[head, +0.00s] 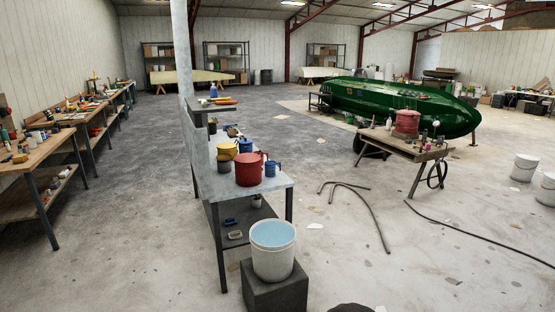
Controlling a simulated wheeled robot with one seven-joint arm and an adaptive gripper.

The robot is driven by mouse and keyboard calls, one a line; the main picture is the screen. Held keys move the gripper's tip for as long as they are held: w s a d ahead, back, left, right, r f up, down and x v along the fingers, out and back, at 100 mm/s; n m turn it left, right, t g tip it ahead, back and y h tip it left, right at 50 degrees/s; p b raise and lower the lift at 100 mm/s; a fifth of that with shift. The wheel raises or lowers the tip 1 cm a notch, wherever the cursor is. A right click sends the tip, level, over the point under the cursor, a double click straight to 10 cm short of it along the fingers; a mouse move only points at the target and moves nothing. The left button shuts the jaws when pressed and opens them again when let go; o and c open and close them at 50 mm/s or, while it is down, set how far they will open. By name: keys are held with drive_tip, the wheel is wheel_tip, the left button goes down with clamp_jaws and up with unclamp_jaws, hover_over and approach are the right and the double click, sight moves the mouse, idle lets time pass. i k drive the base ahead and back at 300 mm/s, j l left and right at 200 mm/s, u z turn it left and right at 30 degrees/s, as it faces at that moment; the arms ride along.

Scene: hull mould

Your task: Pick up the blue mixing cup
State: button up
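A small blue cup (271,169) stands upright on the grey metal bench (215,187), close to the right of a larger red pot (249,169). Another blue vessel (245,146) stands farther back, beside a yellow pot (227,151). Both are small in the picture, and I cannot tell for sure which one is the mixing cup. My gripper is not in view, so nothing shows it near either cup.
A white bucket with a light blue top (272,262) stands on a dark block in front of the bench. Hoses (372,215) lie on the floor to the right. A worktable (398,143) stands near the green hull (400,100). Open floor (140,220) lies left of the bench.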

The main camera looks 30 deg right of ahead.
sight(269, 166)
drive_tip(key=i+l, duration=0.3)
drive_tip(key=l, duration=0.2)
drive_tip(key=i+l, duration=0.25)
drive_tip(key=l, duration=0.25)
drive_tip(key=i+l+z, duration=0.1)
drive_tip(key=i+l, duration=0.2)
drive_tip(key=l, duration=0.2)
drive_tip(key=i+l, duration=0.3)
drive_tip(key=l, duration=0.15)
drive_tip(key=i+l, duration=0.3)
drive_tip(key=l, duration=0.2)
